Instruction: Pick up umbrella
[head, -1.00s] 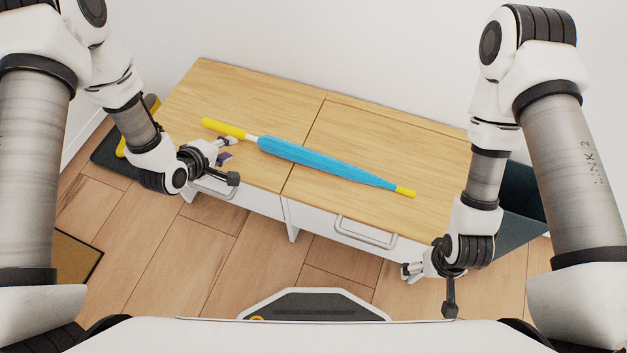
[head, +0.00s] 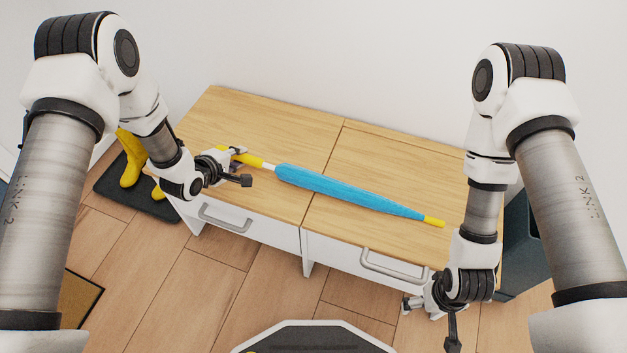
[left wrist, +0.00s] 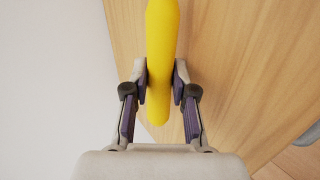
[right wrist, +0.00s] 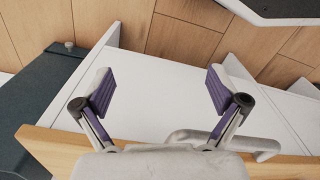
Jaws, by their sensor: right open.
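The umbrella (head: 350,192) lies across the wooden top of a low cabinet, with a blue folded canopy and a yellow tip at the right. Its yellow handle (left wrist: 161,50) runs between the fingers of my left gripper (left wrist: 160,80) in the left wrist view. Both finger pads sit against the handle's sides, near its end. In the head view, my left gripper (head: 240,163) is at the handle end and partly hides it. My right gripper (right wrist: 158,90) is open and empty, in front of the cabinet at the right, away from the umbrella.
The cabinet top (head: 250,120) is otherwise clear, with a wall behind it. Drawer handles (head: 395,266) stick out in front. Yellow boots (head: 131,160) stand on a dark mat (head: 115,190) at the left. A dark bin (head: 520,245) stands at the right end.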

